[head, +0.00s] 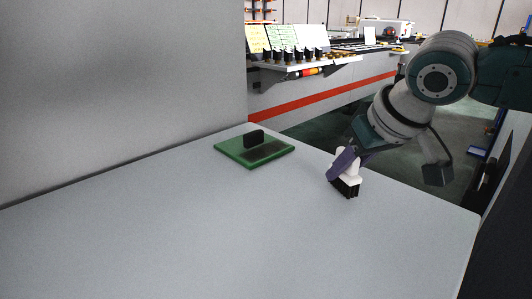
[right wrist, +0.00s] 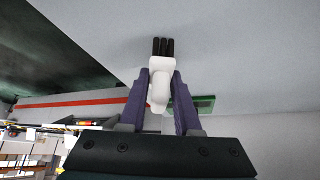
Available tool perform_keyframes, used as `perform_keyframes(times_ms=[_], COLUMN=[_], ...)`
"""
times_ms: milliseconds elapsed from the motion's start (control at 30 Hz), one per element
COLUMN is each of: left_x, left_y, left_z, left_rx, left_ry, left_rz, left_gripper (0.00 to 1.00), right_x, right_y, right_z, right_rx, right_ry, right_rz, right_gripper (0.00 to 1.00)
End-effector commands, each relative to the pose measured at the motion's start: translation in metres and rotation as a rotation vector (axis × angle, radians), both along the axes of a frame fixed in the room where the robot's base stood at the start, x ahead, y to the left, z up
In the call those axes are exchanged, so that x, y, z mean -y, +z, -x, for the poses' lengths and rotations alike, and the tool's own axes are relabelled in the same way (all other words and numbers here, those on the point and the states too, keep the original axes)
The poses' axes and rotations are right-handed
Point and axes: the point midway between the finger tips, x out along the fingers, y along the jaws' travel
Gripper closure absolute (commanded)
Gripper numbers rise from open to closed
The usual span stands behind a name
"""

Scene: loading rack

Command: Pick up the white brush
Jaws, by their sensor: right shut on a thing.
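The white brush (head: 348,168) has a white handle and black bristles that point down in the head view. It is near the right side of the light grey table (head: 240,240). My right gripper (head: 343,165) is shut on its white handle. In the right wrist view, the brush (right wrist: 159,82) sits between the two purple fingers of the right gripper (right wrist: 161,95), bristles pointing away from the wrist. I cannot tell whether the bristles touch the table. My left gripper is not in view.
A green board (head: 275,152) with a black block (head: 254,138) on it lies at the back of the table, left of the brush. A grey wall (head: 120,90) bounds the back left. The front and left of the table are clear.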

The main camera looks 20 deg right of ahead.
Motion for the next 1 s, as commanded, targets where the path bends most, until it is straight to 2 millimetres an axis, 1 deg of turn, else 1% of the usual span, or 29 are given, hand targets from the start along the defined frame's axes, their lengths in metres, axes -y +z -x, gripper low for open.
perform_keyframes(times_ms=[167, 267, 500, 700, 833, 1000], left_x=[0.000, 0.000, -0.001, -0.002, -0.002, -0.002], left_y=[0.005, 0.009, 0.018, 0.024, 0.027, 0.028], left_z=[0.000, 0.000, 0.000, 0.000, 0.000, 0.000], left_rx=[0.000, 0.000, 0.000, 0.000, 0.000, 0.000], left_ry=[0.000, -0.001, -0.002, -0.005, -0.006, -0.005], left_rz=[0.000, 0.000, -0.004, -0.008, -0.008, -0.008], left_gripper=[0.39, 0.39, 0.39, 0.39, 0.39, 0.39], right_x=[0.000, 0.000, 0.000, 0.000, 0.000, 0.000], right_y=[0.021, 0.041, 0.106, 0.154, 0.176, 0.192], right_z=[-0.001, -0.001, -0.002, -0.002, -0.001, -0.001], right_rx=[0.004, 0.007, 0.008, 0.007, 0.005, 0.002], right_ry=[0.001, 0.000, 0.001, 0.000, 0.001, 0.000], right_rz=[-0.001, 0.000, -0.001, -0.002, -0.002, -0.001], right_gripper=[1.00, 1.00, 1.00, 1.00, 1.00, 1.00])
